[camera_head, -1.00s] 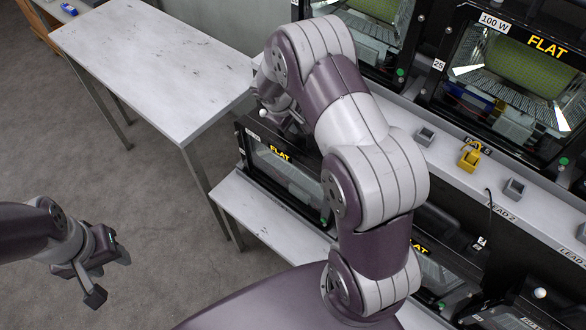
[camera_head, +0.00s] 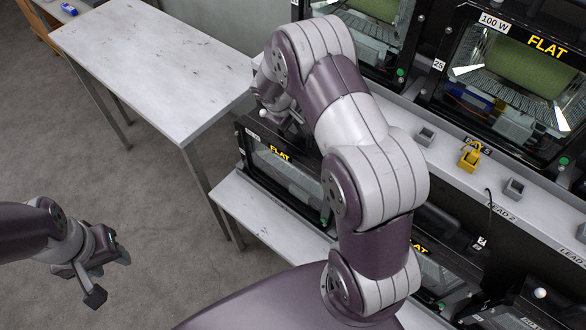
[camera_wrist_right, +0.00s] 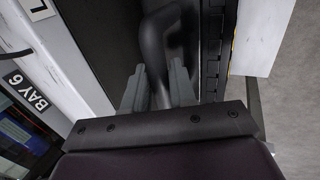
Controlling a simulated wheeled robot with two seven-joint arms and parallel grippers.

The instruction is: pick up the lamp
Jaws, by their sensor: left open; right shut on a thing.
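A black floodlight housing (camera_head: 288,178) with a glass front and a yellow FLAT label stands at the near end of the bench, left of my right arm. My right gripper (camera_wrist_right: 160,88) is shut on a black curved handle (camera_wrist_right: 160,35) in the right wrist view. In the head view this gripper is mostly hidden behind my arm, above that housing. Whether the housing's underside touches the shelf cannot be told. My left gripper (camera_head: 112,275) is open and empty over the floor at the lower left.
More lit housings (camera_head: 520,65) stand on the right, behind a grey ledge (camera_head: 450,165) with small grey sockets and a yellow plug (camera_head: 469,157). A bare table (camera_head: 150,60) stands at the upper left. A lower shelf (camera_head: 260,225) runs below the held housing.

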